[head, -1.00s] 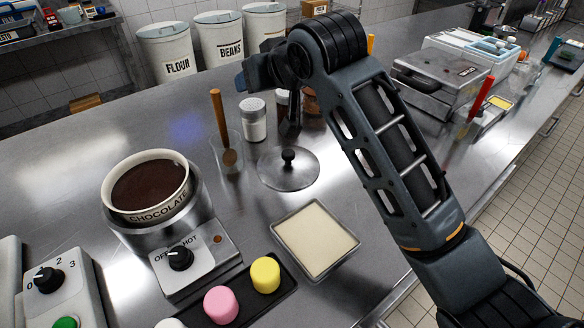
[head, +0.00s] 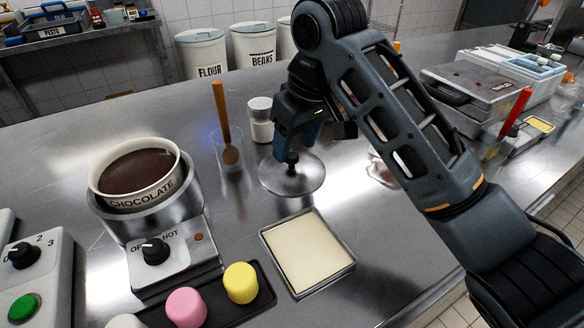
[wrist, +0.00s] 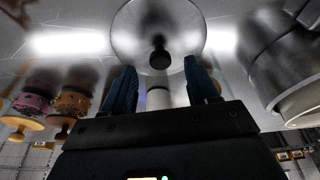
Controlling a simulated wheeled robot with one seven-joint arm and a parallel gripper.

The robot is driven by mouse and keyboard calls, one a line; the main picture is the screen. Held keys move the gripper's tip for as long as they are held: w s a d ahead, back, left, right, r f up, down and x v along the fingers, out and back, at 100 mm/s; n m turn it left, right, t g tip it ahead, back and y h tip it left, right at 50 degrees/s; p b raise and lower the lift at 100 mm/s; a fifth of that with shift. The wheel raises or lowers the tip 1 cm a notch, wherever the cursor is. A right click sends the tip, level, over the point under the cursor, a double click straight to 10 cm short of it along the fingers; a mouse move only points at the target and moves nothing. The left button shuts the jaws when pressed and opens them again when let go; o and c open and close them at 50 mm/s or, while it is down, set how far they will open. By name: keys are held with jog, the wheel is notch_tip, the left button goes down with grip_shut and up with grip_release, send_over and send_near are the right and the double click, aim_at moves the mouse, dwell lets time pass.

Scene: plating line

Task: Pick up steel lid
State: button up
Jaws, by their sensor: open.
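The steel lid (head: 300,182) is a shiny round disc with a black knob (head: 292,158) on top. It lies flat on the steel counter in the middle of the head view. In the wrist view the lid (wrist: 178,25) shows at the top, with its knob (wrist: 159,52) roughly between the fingers. My gripper (head: 296,142) is open and empty, with blue fingers, close above and behind the knob. In the wrist view the gripper (wrist: 160,85) has its two fingers apart, one on each side. I cannot tell if either touches the knob.
A white-capped shaker (head: 261,120) and a glass with a wooden-handled tool (head: 229,150) stand left of my gripper. The chocolate warmer (head: 165,235) is further left. A cream-filled tray (head: 307,252) lies in front of the lid. Counter (head: 370,225) right of the tray is clear.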

aim_at(292, 164)
jog(key=shift+x, duration=1.35)
jog(key=shift+c, duration=0.3)
grip_shut()
